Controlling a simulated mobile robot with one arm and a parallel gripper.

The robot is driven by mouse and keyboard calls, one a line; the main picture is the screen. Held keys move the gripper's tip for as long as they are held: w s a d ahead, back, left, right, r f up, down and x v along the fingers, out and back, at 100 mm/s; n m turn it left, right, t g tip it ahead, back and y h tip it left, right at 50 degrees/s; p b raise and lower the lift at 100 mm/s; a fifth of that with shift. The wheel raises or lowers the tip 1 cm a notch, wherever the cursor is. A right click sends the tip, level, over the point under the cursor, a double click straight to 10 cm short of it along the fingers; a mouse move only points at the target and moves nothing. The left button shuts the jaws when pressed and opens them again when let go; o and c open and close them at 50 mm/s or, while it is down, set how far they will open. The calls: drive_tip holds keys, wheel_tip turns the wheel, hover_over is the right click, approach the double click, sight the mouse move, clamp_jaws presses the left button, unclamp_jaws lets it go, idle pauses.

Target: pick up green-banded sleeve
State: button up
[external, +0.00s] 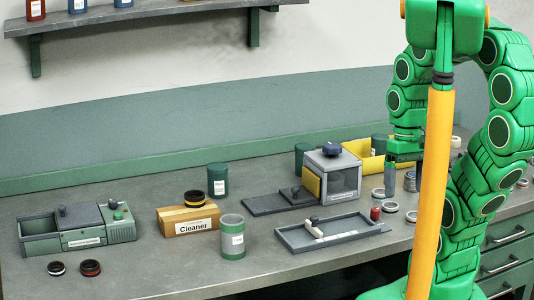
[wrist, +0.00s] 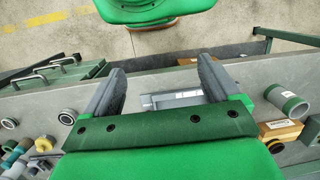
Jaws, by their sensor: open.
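My gripper (wrist: 165,90) is open and empty in the wrist view, its two dark fingers spread apart above the bench. In the external view my gripper (external: 392,182) hangs over the right part of the bench, near the small rings and sleeves. At the left edge of the wrist view several small sleeves lie close together; a green-toned sleeve (wrist: 13,158) is among them, but I cannot tell clearly whether it is the green-banded one. They lie well to the left of the fingers. In the external view my arm partly hides this area.
A shallow grey tray (external: 290,240) lies at the bench front. A box-like machine (external: 333,173), yellow bin (external: 358,160), wooden Cleaner block (external: 188,219), green can (external: 232,238) and green device (external: 80,230) stand around. Grey rings (external: 389,207) lie right of the tray.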

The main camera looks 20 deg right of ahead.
drive_tip(key=shift+o, duration=0.2)
drive_tip(key=shift+w+d+r+m+h, duration=0.1)
drive_tip(key=shift+d+m+h, duration=0.2)
drive_tip(key=shift+d, duration=0.65)
drive_tip(key=n+g+y, duration=0.2)
drive_tip(key=n+y, duration=1.1)
drive_tip(key=n, duration=0.8)
approach(224, 227)
drive_tip(key=a, duration=0.1)
drive_tip(key=shift+w+f+x, duration=0.1)
drive_tip(key=shift+f+x, duration=0.05)
drive_tip(key=shift+x, duration=1.9)
drive_tip(key=shift+w+f+x, duration=0.1)
drive_tip(key=shift+f+x, duration=0.05)
drive_tip(key=shift+x, duration=1.85)
drive_tip(key=shift+c, duration=0.4)
drive_tip(key=c, duration=1.3)
